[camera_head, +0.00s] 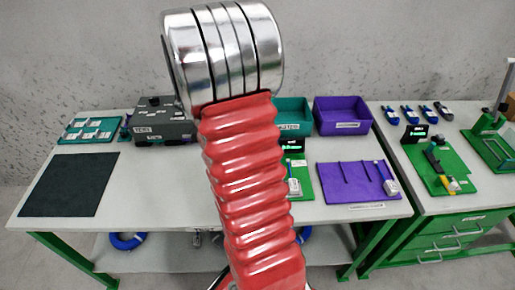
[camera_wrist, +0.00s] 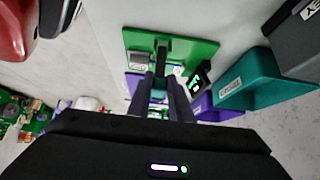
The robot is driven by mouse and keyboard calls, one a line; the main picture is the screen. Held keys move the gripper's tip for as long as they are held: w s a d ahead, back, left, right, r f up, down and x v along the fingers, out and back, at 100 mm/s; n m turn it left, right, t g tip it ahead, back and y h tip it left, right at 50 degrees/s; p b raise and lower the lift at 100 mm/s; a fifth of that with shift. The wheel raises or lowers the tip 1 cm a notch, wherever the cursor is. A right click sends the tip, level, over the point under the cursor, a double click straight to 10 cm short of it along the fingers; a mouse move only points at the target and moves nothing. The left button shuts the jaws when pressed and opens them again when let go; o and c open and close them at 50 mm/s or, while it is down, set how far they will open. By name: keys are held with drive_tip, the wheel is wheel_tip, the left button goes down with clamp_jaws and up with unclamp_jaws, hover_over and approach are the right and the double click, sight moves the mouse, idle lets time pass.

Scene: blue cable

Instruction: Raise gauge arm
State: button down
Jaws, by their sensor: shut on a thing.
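A green board (camera_wrist: 190,48) lies ahead of my gripper in the wrist view, with a dark upright piece on it (camera_wrist: 161,50), which looks like the gauge arm. My gripper (camera_wrist: 160,78) has its fingers close together on this dark piece; the exact contact is hard to see. A small black display with green text (camera_wrist: 199,80) stands beside the fingers, and a grey block (camera_wrist: 138,56) lies to their left. In the head view the board (camera_head: 304,183) and display (camera_head: 292,146) show only partly, behind my red arm; my gripper is hidden there.
A teal bin (camera_head: 293,117) and a purple bin (camera_head: 341,114) stand behind the board. A purple slotted board (camera_head: 350,181) lies to its right. A dark grey box (camera_head: 160,122) and black mat (camera_head: 70,184) are at left. The right bench holds another green board (camera_head: 436,170).

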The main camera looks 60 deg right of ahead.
drive_tip(key=shift+w+a+f, duration=0.6)
drive_tip(key=shift+w, duration=0.05)
drive_tip(key=shift+w, duration=0.1)
drive_tip(key=c, duration=1.6)
unclamp_jaws()
drive_tip(key=shift+r, duration=0.1)
drive_tip(key=v, duration=1.3)
drive_tip(key=shift+w+a+r, duration=0.1)
drive_tip(key=shift+r, duration=0.2)
